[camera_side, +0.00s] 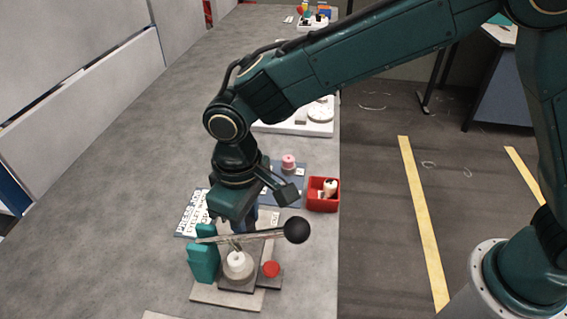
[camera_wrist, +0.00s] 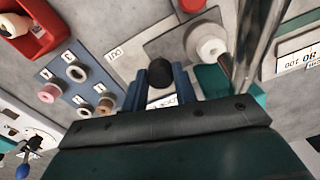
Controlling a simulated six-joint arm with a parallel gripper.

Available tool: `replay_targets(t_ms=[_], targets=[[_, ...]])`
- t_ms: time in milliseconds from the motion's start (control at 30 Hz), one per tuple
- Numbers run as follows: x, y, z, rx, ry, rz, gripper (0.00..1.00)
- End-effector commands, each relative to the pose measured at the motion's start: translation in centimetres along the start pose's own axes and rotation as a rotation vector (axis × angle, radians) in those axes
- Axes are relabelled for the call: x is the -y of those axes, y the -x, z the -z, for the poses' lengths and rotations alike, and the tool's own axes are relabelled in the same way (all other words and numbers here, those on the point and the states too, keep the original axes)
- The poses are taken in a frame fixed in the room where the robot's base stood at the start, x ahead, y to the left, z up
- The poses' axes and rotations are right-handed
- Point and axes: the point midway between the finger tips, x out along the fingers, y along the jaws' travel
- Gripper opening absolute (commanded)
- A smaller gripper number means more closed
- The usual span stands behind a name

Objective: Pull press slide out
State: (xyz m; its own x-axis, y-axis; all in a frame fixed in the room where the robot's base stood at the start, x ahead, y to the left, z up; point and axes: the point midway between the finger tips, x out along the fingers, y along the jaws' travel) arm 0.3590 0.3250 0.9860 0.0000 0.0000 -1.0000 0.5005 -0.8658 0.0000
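The press stands on a pale base plate (camera_side: 228,297) in the side view, with a teal post (camera_side: 204,262) at its left. Its metal lever (camera_side: 262,235) ends in a black ball (camera_side: 297,230) and crosses above a white round piece (camera_side: 238,265), which also shows in the wrist view (camera_wrist: 207,42). In the wrist view a black knob (camera_wrist: 161,73) lies between the blue fingers of my gripper (camera_wrist: 162,80). The fingers are apart; I cannot tell whether they touch the knob. In the side view the lever and my wrist partly hide the fingers.
A red button (camera_side: 271,269) sits right of the press. A red bin (camera_side: 323,195) and a blue board with spools (camera_side: 285,182) stand behind it. An "OUT" label (camera_wrist: 118,52) is beside the knob. The left tabletop is clear.

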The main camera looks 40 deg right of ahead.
Motion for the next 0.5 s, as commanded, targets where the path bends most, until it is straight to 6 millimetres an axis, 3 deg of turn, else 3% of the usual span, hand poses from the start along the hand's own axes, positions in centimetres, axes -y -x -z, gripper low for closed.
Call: replay_targets(t_ms=[300, 500], targets=[[-0.3, 0.1, 0.1, 0.0, -0.001, 0.0, 0.0], [-2.8, 0.1, 0.8, 0.0, -0.006, 0.0, 0.0]])
